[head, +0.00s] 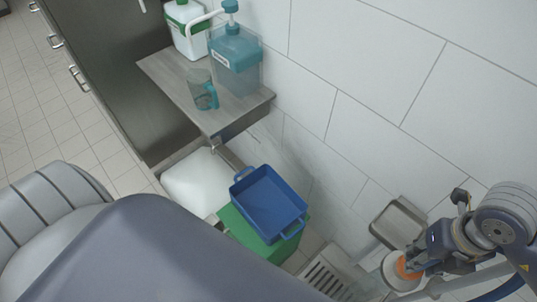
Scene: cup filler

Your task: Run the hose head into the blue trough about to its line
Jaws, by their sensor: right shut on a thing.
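The blue trough (268,203) sits on a green box in the middle of the head view. It is an open rectangular tray with a handle at each end, and its inside looks empty. I cannot make out a fill line on it. My right gripper (416,264) is at the lower right, well to the right of the trough and apart from it. It is shut on the hose head (392,273), a pale round piece with an orange part by the fingers. No water shows coming from it. My left gripper is out of view.
A shelf (160,66) at the top left holds a teal pump dispenser (236,55), a white-and-green container (187,34) and a clear mug with a teal handle (202,92). A white tub (197,180) stands beside the green box (250,238). A slatted grate (325,277) lies right of it. A tiled wall runs behind.

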